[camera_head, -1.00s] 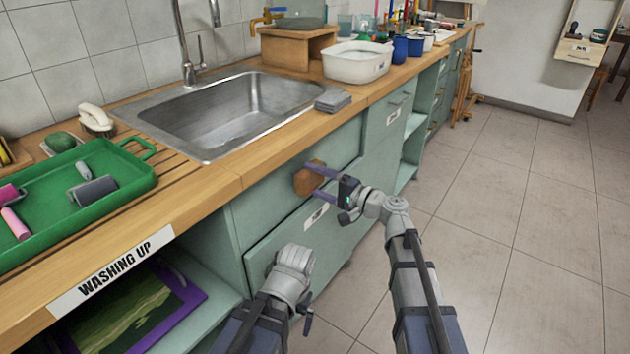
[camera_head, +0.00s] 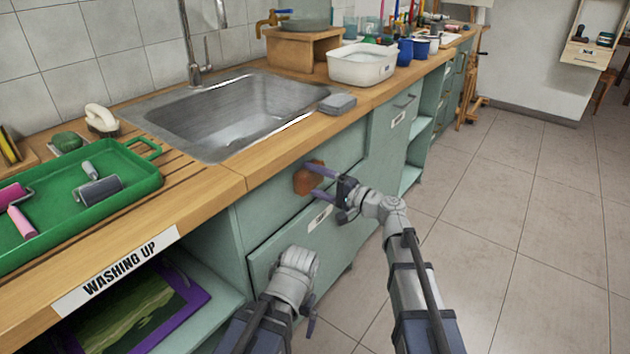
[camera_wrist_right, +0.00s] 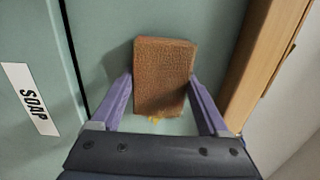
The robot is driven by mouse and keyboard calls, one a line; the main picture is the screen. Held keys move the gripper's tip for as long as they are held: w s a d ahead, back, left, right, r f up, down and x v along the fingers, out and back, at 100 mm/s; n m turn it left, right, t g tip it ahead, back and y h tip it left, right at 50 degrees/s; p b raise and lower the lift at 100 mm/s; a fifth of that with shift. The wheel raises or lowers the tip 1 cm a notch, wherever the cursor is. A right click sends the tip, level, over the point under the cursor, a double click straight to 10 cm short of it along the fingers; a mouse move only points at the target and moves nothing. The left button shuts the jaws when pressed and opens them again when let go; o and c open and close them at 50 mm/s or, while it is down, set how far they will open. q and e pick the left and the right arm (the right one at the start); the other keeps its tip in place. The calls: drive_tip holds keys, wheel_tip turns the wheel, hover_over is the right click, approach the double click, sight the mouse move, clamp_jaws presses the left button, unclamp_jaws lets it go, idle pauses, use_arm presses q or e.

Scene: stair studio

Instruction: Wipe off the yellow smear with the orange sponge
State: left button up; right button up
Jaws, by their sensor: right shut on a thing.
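The orange-brown sponge (camera_head: 307,179) is held between the two purple fingers of my right gripper (camera_head: 318,181), at the green drawer front below the counter. In the right wrist view the sponge (camera_wrist_right: 163,78) stands upright and looks flat against the front; exact contact is hard to judge. A small bit of the yellow smear (camera_wrist_right: 155,119) shows just below the sponge's lower edge; the sponge may hide more. I cannot make the smear out in the head view. My left gripper (camera_head: 310,321) shows only partly, low in the middle, its jaws unclear.
The wooden counter edge (camera_head: 215,191) runs just above the drawers, with a steel sink (camera_head: 230,110) set in it. A "SOAP" label (camera_wrist_right: 34,97) is beside the sponge. A green tray (camera_head: 140,188) lies at left. Open floor (camera_head: 510,220) is at right.

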sight(327, 159)
drive_tip(key=shift+w+d, duration=1.15)
drive_tip(key=shift+w, duration=0.25)
drive_tip(key=shift+w, duration=0.1)
drive_tip(key=shift+w+d, duration=0.7)
drive_tip(key=shift+w, duration=0.3)
drive_tip(key=shift+w+d, duration=0.7)
drive_tip(key=shift+w, duration=0.25)
drive_tip(key=shift+w+d, duration=0.7)
drive_tip(key=shift+w, duration=0.3)
drive_tip(key=shift+a, duration=0.15)
drive_tip(key=shift+s+a, duration=0.55)
drive_tip(key=shift+s, duration=0.25)
drive_tip(key=shift+s+a, duration=0.55)
drive_tip(key=shift+s, duration=0.25)
